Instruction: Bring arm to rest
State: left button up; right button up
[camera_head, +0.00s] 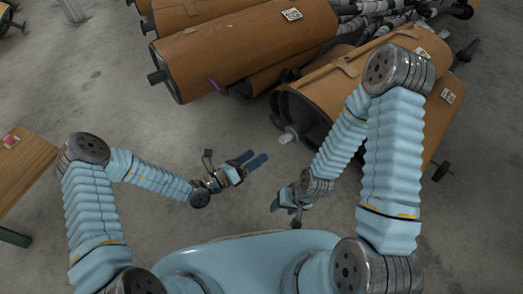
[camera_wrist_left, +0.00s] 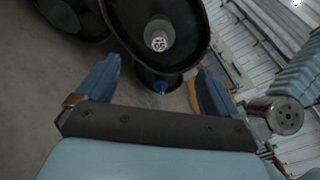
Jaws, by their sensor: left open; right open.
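My left gripper (camera_head: 255,161) is open and empty in the head view, held above the bare floor left of centre. Its two blue fingers also show spread apart in the left wrist view (camera_wrist_left: 158,85), with a muffler end beyond them. My right gripper (camera_head: 284,207) is lower and to the right in the head view, partly hidden by its own wrist. It is open, and I see nothing held in it. Both arms are bent, with the grippers in front of my body and apart from each other.
Brown mufflers (camera_head: 240,45) lie piled at the top. Another large muffler (camera_head: 325,88) lies partly behind my right arm. A round muffler end (camera_wrist_left: 190,30) with a white label shows in the left wrist view. A wooden table (camera_head: 22,175) stands at left. The grey floor between is clear.

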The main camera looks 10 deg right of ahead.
pick_arm(q)
jog(key=shift+s, duration=0.1)
dwell(0.5)
jog(key=s+a+f+m+g+y+p, duration=0.25)
jog(key=s+m+g, duration=0.35)
jog(key=s+m, duration=0.35)
jog(key=s+a+f+m+g+y+p, duration=0.1)
jog(key=s+a+m+g+y, duration=0.3)
jog(key=s+m+g, duration=0.45)
jog(key=w+a+m+t+y+p, duration=0.2)
jog(key=a+m+t+y, duration=0.3)
jog(key=a+m, duration=0.5)
jog(key=r+m+t, duration=0.1)
jog(key=m+t, duration=0.1)
jog(key=shift+w+a+m, duration=0.2)
jog(key=shift+w+m, duration=0.1)
jog(key=shift+w, duration=0.05)
